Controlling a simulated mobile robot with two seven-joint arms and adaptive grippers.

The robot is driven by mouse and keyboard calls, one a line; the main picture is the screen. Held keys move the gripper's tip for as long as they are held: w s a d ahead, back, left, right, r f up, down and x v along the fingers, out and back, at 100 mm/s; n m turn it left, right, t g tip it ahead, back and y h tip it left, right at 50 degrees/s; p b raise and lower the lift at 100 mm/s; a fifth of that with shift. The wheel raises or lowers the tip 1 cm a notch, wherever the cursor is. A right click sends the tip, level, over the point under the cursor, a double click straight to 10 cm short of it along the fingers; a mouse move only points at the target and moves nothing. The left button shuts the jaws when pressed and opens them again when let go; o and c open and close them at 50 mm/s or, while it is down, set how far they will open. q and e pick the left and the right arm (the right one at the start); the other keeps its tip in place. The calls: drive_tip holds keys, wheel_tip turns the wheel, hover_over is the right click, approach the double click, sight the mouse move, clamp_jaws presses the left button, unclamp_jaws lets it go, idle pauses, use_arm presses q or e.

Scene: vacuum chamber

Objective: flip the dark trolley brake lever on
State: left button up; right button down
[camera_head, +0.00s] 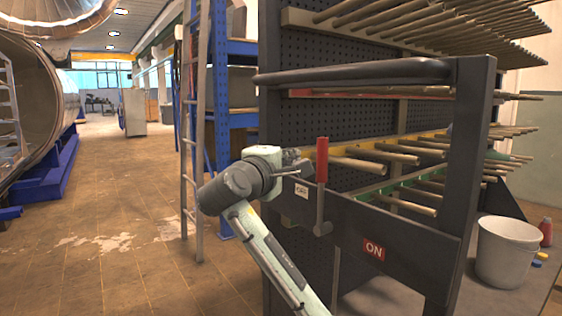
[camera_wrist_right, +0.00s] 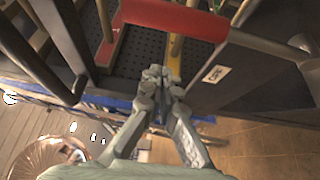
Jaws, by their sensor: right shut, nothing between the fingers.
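The brake lever (camera_head: 321,188) has a red grip and a grey shaft. It stands upright on the dark trolley's side plate (camera_head: 345,219), its pivot at the lower end. A red ON label (camera_head: 374,250) is on the plate to the lever's lower right; a small white label (camera_head: 301,191) is just left of the shaft. My right gripper (camera_head: 303,158) is just left of the red grip. In the right wrist view its fingertips (camera_wrist_right: 157,74) are together and empty, below the red grip (camera_wrist_right: 175,18) in the picture. Contact is not clear. My left gripper is out of view.
The dark trolley frame (camera_head: 468,170) has a top handle bar (camera_head: 350,72) and racks of rods sticking out. A white bucket (camera_head: 507,252) is at right. A ladder (camera_head: 191,130) and blue shelving (camera_head: 233,122) stand behind. The floor at left is open.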

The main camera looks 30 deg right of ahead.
sight(325, 185)
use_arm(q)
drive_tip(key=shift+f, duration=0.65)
use_arm(e)
drive_tip(key=s, duration=0.1)
drive_tip(key=s+d, duration=0.1)
drive_tip(key=s, duration=0.1)
drive_tip(key=shift+s+d, duration=0.25)
drive_tip(key=shift+s, duration=0.05)
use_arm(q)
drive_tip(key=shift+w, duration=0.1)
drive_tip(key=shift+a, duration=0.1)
